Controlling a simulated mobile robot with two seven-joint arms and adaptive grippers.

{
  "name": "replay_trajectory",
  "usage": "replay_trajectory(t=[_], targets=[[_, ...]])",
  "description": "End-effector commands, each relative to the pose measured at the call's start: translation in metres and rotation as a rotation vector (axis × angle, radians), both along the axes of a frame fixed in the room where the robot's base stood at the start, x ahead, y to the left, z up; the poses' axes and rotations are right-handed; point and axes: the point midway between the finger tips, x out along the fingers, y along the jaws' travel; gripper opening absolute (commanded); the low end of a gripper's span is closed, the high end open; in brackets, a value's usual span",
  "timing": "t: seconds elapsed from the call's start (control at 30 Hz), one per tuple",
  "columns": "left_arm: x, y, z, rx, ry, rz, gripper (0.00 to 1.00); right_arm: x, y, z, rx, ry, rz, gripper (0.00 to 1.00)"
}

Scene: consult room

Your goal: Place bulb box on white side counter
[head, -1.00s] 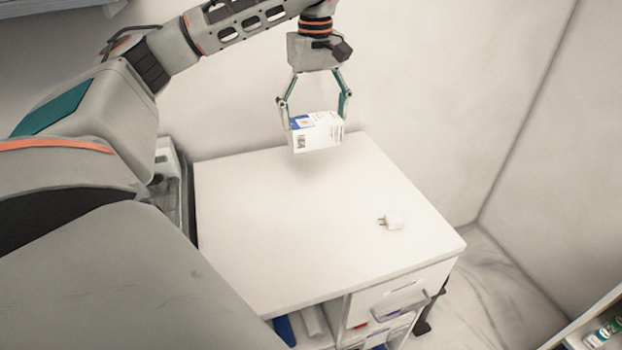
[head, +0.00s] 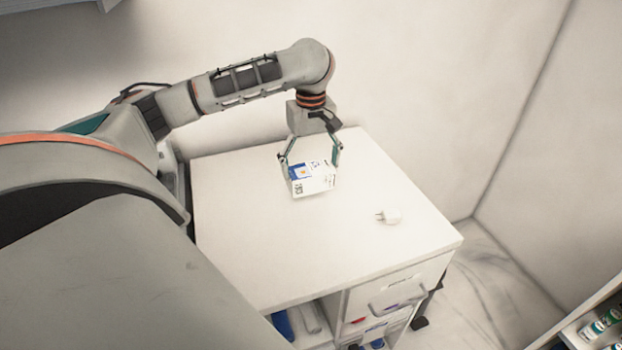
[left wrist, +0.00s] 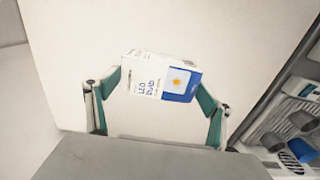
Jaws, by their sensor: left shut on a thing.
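The bulb box (head: 312,180) is a small white and blue carton with printed text. My left gripper (head: 311,172) is shut on it, one finger on each side, over the back part of the white side counter (head: 300,245). The box is slightly tilted; I cannot tell whether its underside touches the top. In the left wrist view the bulb box (left wrist: 162,77) sits between the fingertips of the left gripper (left wrist: 160,90), with its LED label showing. My right gripper is not in view.
A small white plug adapter (head: 389,216) lies on the counter right of the box. Open shelves with a blue item (head: 283,324) and a drawer (head: 398,289) are at the counter's front. Another shelf with bottles (head: 598,328) stands at lower right. The counter's front half is clear.

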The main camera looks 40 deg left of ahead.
Motion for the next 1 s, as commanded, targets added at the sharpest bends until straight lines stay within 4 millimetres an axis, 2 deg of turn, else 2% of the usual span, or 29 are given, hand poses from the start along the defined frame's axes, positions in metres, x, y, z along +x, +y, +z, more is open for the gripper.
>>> replay_trajectory(t=[0.5, 0.9, 0.93, 0.97, 1.0], targets=[[0.000, 0.000, -0.048, -0.001, 0.000, 0.001, 0.57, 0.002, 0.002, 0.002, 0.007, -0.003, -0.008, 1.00], [0.000, 0.000, -0.052, 0.000, 0.000, 0.000, 0.57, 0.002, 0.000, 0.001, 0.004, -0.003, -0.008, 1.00], [0.000, 0.000, -0.052, 0.000, -0.001, 0.000, 0.89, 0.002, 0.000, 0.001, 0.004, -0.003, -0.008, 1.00], [0.000, 0.000, -0.052, 0.000, -0.001, 0.000, 0.97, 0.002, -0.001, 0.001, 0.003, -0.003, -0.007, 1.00], [0.000, 0.000, -0.052, 0.000, -0.001, 0.000, 0.98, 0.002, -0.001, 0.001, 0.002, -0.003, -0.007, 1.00]])
